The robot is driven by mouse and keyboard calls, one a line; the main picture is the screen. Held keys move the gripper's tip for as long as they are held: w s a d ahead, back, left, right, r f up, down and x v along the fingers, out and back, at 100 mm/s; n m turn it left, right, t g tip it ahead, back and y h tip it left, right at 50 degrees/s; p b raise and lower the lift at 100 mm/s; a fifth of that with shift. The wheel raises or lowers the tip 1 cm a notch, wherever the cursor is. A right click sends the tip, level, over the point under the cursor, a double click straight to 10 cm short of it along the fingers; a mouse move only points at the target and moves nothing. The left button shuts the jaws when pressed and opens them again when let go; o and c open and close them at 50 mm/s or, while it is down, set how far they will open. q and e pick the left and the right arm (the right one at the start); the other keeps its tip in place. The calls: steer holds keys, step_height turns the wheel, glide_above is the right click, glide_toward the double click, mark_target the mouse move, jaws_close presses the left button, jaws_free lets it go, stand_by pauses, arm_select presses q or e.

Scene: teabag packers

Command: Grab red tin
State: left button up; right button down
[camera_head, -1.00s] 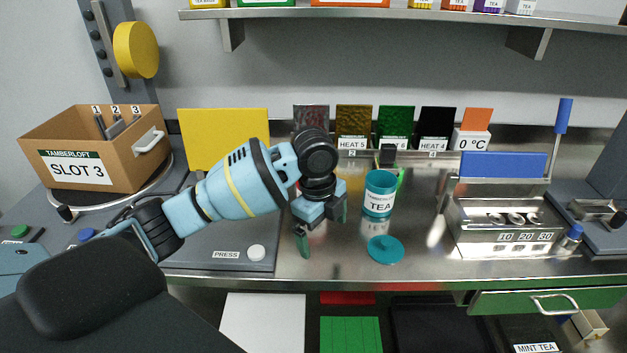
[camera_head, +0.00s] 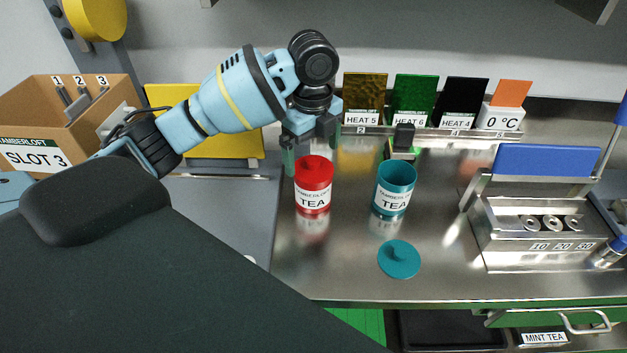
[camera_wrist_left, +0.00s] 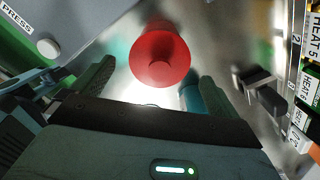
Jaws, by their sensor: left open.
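The red tin (camera_head: 313,190) stands upright with its red lid on and a white TEA label. It is on the steel counter, left of an open teal tin (camera_head: 394,185). My left gripper (camera_head: 312,152) is open and empty, just above and behind the red tin in the head view. In the left wrist view the round red lid (camera_wrist_left: 160,58) lies ahead of and between the two spread fingers, not gripped. The teal tin is partly hidden there behind my right-hand finger. My right gripper is not in view.
A teal lid (camera_head: 399,259) lies on the counter in front of the teal tin. A small black-topped item (camera_head: 404,137) stands behind it. A row of heat cards (camera_head: 413,100) lines the back. A metal rack with a blue bar (camera_head: 545,160) is at the right.

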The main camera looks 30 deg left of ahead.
mark_target(313, 176)
arm_select(q)
steer(key=shift+s+d+f, duration=0.1)
steer(key=shift+s+f, duration=0.05)
steer(key=shift+f, duration=3.75)
steer(key=c, duration=1)
steer(key=shift+r, duration=0.2)
step_height(313, 176, up, 10)
steer(key=shift+f, duration=0.15)
